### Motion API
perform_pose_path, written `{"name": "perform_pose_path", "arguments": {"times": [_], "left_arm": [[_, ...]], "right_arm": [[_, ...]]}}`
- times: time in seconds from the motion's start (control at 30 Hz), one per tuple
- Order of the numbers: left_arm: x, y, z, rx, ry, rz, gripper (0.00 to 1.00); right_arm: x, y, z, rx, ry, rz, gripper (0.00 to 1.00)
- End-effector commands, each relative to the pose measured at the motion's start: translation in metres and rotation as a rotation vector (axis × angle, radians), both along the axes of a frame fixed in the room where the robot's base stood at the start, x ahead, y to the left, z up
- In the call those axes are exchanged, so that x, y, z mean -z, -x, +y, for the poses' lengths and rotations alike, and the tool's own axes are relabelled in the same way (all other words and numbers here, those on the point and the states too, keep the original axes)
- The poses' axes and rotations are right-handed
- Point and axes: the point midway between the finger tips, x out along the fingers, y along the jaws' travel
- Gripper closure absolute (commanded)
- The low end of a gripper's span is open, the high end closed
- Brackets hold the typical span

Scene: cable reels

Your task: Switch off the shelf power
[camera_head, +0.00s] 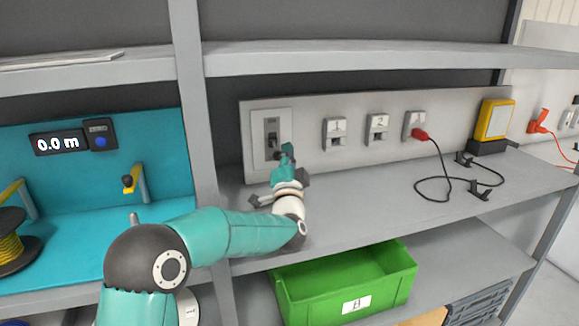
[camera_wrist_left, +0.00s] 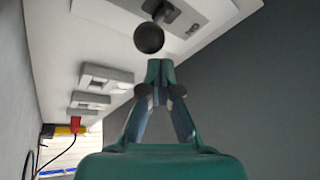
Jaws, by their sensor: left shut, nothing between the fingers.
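The power switch (camera_head: 271,130) is a grey plate with a dark slot, at the left end of the grey wall panel. In the left wrist view its lever ends in a black ball knob (camera_wrist_left: 149,38). My left gripper (camera_head: 287,150) is shut and empty, in front of the lower part of the switch. In the left wrist view the closed fingertips (camera_wrist_left: 160,65) point at the knob from just below it in the picture. I cannot tell whether they touch it. The gripper partly hides the lever in the head view. My right gripper is not in view.
Sockets (camera_head: 335,132) line the grey panel (camera_head: 300,158) right of the switch. A red plug (camera_head: 420,135) with a black cable sits in the third one. A yellow device (camera_head: 495,120) stands farther right. A green crate (camera_head: 346,281) is below. A grey post (camera_head: 190,90) stands left.

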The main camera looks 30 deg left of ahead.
Motion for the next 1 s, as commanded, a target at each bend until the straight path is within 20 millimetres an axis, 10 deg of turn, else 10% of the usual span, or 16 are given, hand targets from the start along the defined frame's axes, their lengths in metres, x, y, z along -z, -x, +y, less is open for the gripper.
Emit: {"name": "perform_pose_path", "arguments": {"times": [1.0], "left_arm": [[0.019, 0.142, -0.077, 0.000, 0.000, 0.001, 1.00]], "right_arm": [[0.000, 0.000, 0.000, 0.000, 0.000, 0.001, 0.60]]}}
